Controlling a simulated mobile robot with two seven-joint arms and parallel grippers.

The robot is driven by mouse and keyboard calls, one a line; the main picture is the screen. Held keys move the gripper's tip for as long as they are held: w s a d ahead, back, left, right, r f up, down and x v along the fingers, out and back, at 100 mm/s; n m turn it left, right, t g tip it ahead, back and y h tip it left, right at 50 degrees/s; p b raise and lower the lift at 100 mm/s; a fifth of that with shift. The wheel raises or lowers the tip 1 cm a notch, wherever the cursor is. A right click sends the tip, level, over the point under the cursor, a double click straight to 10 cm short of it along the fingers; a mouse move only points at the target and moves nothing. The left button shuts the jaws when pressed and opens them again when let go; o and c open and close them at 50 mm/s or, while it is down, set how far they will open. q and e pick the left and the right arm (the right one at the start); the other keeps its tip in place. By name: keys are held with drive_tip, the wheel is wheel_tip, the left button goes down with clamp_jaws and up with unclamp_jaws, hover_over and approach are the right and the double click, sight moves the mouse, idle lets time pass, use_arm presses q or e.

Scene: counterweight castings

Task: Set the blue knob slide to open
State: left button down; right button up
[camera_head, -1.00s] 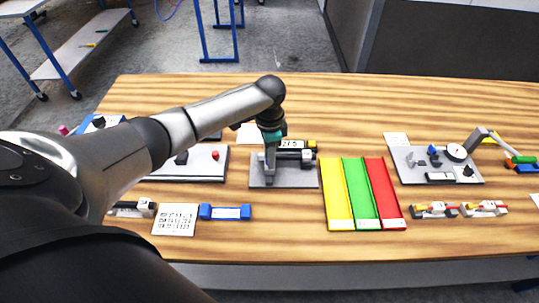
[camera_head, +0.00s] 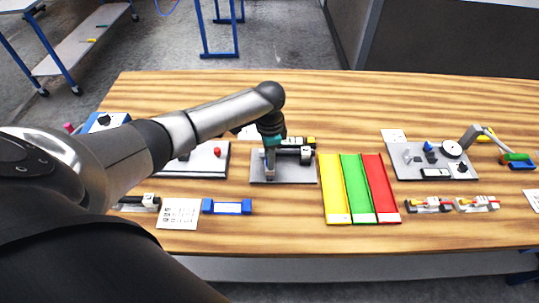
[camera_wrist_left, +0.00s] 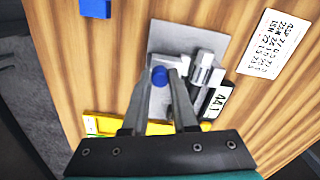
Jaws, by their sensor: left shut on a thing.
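The blue knob (camera_wrist_left: 160,77) stands over a grey plate (camera_wrist_left: 170,38) in the left wrist view, between my left fingertips. My left gripper (camera_wrist_left: 167,74) is shut on it. In the head view, my left gripper (camera_head: 270,174) points down onto the left part of the grey plate (camera_head: 298,177), and hides the knob there. Beside the knob, a silver block and rod (camera_wrist_left: 204,68) and a white label with dark digits (camera_wrist_left: 217,101) sit on the same fixture. I cannot read any open or shut marking of the slide. My right gripper is not in view.
Yellow, green and red channels (camera_head: 361,190) lie right of the fixture. A plate with a gauge (camera_head: 452,149) stands farther right. A blue-ended block (camera_head: 227,207) and a printed card (camera_head: 178,214) lie at front left. Bare wood lies in front of the fixture.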

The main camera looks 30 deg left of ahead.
use_arm(q)
drive_tip(key=c, duration=0.7)
unclamp_jaws()
drive_tip(key=shift+s+d, duration=0.15)
drive_tip(key=shift+s, duration=0.1)
drive_tip(key=shift+w+r, duration=0.1)
drive_tip(key=shift+r, duration=0.35)
wheel_tip(320, 180, up, 14)
drive_tip(key=shift+r+p, duration=0.15)
drive_tip(key=shift+p, duration=0.15)
